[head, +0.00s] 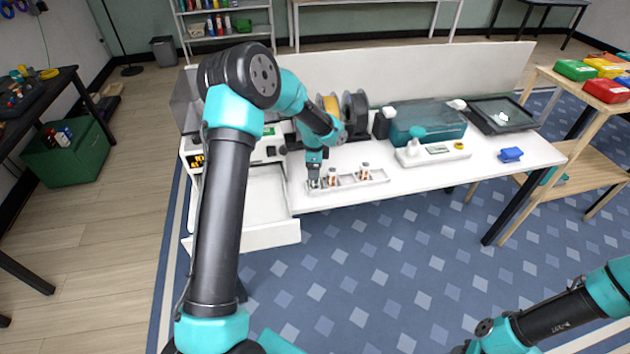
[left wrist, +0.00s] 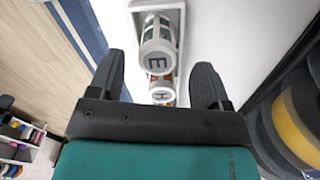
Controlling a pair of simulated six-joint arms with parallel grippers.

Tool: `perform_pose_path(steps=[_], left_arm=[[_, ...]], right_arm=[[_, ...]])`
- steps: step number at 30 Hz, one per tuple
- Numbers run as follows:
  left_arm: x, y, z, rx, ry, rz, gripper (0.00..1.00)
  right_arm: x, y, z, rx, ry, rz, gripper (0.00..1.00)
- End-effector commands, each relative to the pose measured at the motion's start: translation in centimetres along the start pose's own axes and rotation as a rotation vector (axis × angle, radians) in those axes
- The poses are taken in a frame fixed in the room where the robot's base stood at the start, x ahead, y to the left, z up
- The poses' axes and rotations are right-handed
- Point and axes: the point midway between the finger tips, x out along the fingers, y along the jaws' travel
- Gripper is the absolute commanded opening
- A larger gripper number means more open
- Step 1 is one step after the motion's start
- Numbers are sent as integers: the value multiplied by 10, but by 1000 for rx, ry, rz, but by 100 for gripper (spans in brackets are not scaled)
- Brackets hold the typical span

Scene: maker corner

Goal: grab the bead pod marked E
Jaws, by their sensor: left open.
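The bead pod marked E (left wrist: 157,62) shows in the left wrist view as a clear cylinder with a white end and green contents. It sits in a narrow white rack (left wrist: 182,25). A pod marked H (left wrist: 162,96) with orange-red contents is close to it. My left gripper (left wrist: 160,75) is open, with one finger on each side of pod E and visible gaps between. In the head view, my left gripper (head: 314,183) points down at the left end of the rack (head: 349,183), where I cannot make out pod E clearly. My right gripper is out of view.
Two pods with orange-red contents, one left (head: 332,176) and one right (head: 364,171), stand in the rack. Filament spools (head: 355,108) stand behind it.

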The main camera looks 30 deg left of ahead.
Motion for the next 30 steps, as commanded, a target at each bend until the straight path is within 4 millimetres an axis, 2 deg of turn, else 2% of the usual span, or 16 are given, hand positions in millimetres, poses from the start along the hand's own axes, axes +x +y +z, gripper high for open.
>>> perform_pose_path(steps=[5,14,30], left_arm=[[13,1,-1,1,-1,1,72],[49,2,-2,-1,0,1,72],[52,2,-2,0,0,0,71]], right_arm=[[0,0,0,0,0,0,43],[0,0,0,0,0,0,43],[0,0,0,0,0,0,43]])
